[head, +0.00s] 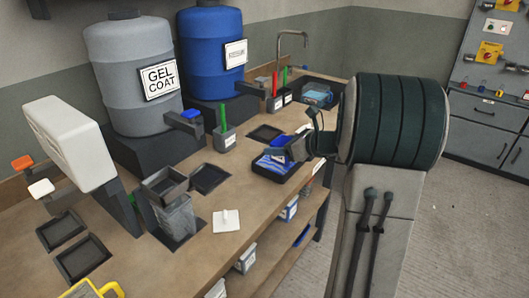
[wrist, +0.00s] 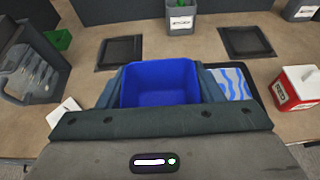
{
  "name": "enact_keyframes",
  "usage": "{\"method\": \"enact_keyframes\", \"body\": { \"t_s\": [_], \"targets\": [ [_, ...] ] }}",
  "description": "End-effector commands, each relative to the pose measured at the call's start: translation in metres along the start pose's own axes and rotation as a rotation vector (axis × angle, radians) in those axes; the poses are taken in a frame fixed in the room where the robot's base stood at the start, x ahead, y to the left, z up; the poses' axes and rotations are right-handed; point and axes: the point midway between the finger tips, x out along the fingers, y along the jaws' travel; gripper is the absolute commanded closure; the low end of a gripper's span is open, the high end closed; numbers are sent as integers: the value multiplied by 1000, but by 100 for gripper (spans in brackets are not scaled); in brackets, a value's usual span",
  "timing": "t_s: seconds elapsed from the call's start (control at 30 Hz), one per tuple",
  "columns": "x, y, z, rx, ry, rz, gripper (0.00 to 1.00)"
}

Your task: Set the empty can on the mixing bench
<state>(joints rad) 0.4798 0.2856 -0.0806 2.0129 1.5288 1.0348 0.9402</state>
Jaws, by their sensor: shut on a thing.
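A blue, square, open-topped can (wrist: 160,84) is between the two fingers of my gripper (wrist: 160,90) in the wrist view. Its inside is empty and its opening faces up. My gripper (head: 290,150) is shut on it, over the front part of the wooden bench (head: 245,185) in the head view. There the can is mostly hidden by the gripper. A black tray (wrist: 258,87) with a blue-and-white wavy pattern lies beside and partly under the gripper. I cannot tell whether the can touches the tray or bench.
Dark square recesses (wrist: 120,52) (wrist: 247,42) lie behind the can. A red box with a white lid (wrist: 297,90) stands right. A white card (head: 227,221) lies near the front edge. Grey (head: 135,95) and blue (head: 212,60) drums stand at the back.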

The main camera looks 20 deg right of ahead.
Motion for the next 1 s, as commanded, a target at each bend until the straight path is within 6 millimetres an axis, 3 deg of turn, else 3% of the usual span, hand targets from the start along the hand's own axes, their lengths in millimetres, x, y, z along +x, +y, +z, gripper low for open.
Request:
{"method": "enact_keyframes", "body": {
  "t_s": [0.17, 0.6, 0.8, 1.0],
  "targets": [
    [8, 11, -4, -3, -1, 17, 68],
    [76, 88, -35, -4, -1, 17, 68],
    [86, 97, -42, -3, 0, 12, 68],
    [97, 97, -69, 1, 1, 12, 68]
  ]
}}
